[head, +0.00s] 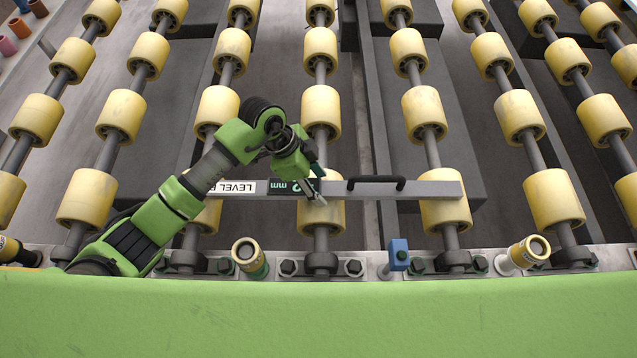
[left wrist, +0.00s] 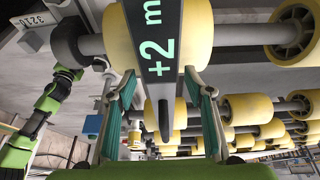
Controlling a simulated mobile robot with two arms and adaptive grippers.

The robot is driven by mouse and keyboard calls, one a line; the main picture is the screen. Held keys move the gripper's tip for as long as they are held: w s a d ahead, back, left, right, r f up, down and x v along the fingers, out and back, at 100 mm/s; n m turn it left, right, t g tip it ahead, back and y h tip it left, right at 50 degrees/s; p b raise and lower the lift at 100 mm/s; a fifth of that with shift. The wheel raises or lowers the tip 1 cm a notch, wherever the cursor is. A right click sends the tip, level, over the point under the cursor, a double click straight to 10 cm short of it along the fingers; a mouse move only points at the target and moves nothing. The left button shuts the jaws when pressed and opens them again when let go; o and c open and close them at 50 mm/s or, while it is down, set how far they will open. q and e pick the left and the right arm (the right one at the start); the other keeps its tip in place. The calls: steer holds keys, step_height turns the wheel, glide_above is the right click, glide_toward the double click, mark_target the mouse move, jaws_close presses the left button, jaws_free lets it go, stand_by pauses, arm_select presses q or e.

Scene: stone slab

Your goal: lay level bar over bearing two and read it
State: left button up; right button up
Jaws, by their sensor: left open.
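The grey level bar (head: 435,189) lies across the yellow rollers, with a black handle (head: 376,181) on top. Its white label reads "LEVEL B" upside down, partly behind my arm. Its dark display (head: 287,187) is partly hidden in the head view; in the left wrist view the display (left wrist: 158,50) reads "+2 m", cut at the edge. My left gripper (head: 316,196) is open at the display's handle-side edge. Its two fingers stand apart in the left wrist view (left wrist: 161,78). Whether they touch the bar is unclear. No mark identifies bearing two; a dark bearing block (head: 321,262) sits below the gripper.
Other bearing blocks (head: 185,262) (head: 455,262) line the front rail. Yellow-topped cylinders (head: 248,255) (head: 528,252) and a blue block (head: 399,252) stand there. A green arm, apparently my right one, shows at left in the wrist view; its jaws are too small to judge.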

arm_select(q)
steer(key=b+v, duration=0.1)
steer(key=v, duration=1)
steer(key=shift+r, duration=0.25)
steer(key=shift+a, duration=0.15)
